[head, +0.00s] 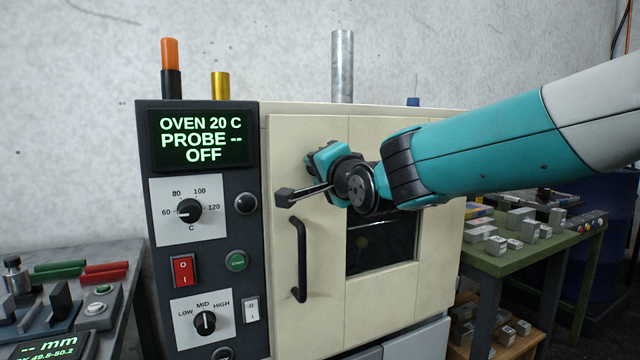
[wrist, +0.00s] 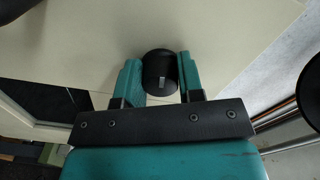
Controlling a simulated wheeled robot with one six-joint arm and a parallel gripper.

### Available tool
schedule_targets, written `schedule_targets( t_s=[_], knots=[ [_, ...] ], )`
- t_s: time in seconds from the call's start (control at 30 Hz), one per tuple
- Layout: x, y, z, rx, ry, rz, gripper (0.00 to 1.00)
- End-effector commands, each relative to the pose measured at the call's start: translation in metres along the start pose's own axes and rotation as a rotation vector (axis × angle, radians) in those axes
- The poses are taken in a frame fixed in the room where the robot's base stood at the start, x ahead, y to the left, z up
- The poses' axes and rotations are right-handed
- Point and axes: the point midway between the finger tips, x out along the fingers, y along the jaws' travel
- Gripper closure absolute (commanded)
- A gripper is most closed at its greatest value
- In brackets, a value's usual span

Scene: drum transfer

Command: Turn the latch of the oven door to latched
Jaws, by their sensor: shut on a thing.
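The oven (head: 255,330) stands in the middle of the head view, its cream door (head: 375,300) shut as far as I can see. My gripper (head: 325,160) is at the upper left part of the door. In the wrist view my gripper (wrist: 158,62) has one teal finger on each side of the black latch knob (wrist: 160,75) and is shut on it. A pale mark shows on the knob. In the head view my gripper and wrist hide the latch, so I cannot tell its turn angle there.
A black vertical door handle (head: 297,260) is below my gripper, beside a dark window (head: 362,250). The dark control panel (head: 205,255) is on the left. A green table (head: 500,262) with metal blocks is at right, a grey bench (head: 125,275) at left.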

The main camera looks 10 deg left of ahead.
Motion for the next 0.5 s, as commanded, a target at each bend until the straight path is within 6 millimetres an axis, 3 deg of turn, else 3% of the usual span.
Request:
schedule_targets(
  t_s=[0.5],
  knots=[
    [0.0001,-0.0005,-0.0002,0.185,0.001,0.0,0.89]
  ],
)
